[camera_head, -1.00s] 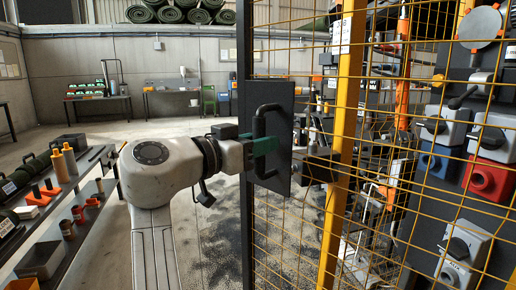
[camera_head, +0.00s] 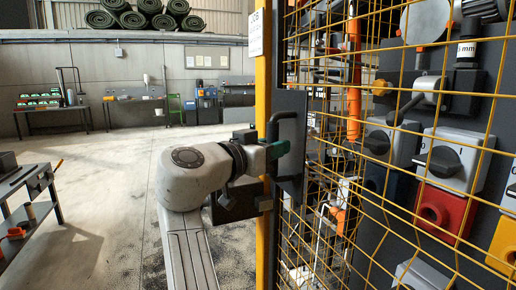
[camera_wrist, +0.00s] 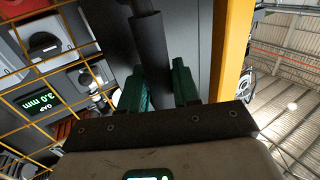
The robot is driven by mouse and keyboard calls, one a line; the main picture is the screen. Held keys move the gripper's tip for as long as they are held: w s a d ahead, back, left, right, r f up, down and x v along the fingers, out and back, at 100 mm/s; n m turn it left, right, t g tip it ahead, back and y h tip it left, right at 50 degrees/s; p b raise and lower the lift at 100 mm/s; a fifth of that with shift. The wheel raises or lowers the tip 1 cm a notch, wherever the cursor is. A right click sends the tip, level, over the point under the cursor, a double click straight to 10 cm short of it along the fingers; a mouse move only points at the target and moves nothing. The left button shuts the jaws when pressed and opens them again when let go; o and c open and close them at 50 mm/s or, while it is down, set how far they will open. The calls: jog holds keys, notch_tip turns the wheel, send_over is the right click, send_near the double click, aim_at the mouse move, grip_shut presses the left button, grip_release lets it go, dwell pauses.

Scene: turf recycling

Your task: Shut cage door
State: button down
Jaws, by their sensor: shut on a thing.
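The cage door (camera_head: 345,222) is yellow wire mesh with a dark frame and a dark plate (camera_head: 292,105) at its left edge. A black bar handle (camera_head: 284,117) stands on that plate. My gripper (camera_head: 276,151) has green fingers closed around the handle. The wrist view shows the handle as a dark bar (camera_wrist: 151,45) between the fingers (camera_wrist: 158,88). The door's handle edge is beside the yellow post (camera_head: 263,85). I cannot tell whether it sits flush.
Behind the mesh is a panel with grey switch boxes (camera_head: 455,158) and a red part (camera_head: 440,210). A dark shelf unit (camera_head: 35,205) stands at the left. Work tables (camera_head: 135,105) and rolled turf (camera_head: 150,22) are at the back. The floor at left centre is clear.

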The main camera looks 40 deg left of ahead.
jog(key=c, duration=1.3)
grip_release()
jog(key=shift+s+a+f, duration=0.1)
jog(key=shift+s+a, duration=0.05)
jog(key=shift+s, duration=0.1)
jog(key=o, duration=0.3)
jog(key=shift+w, duration=0.1)
jog(key=shift+o, duration=0.2)
jog(key=s, duration=1)
jog(key=shift+s+d, duration=0.4)
jog(key=shift+s, duration=0.1)
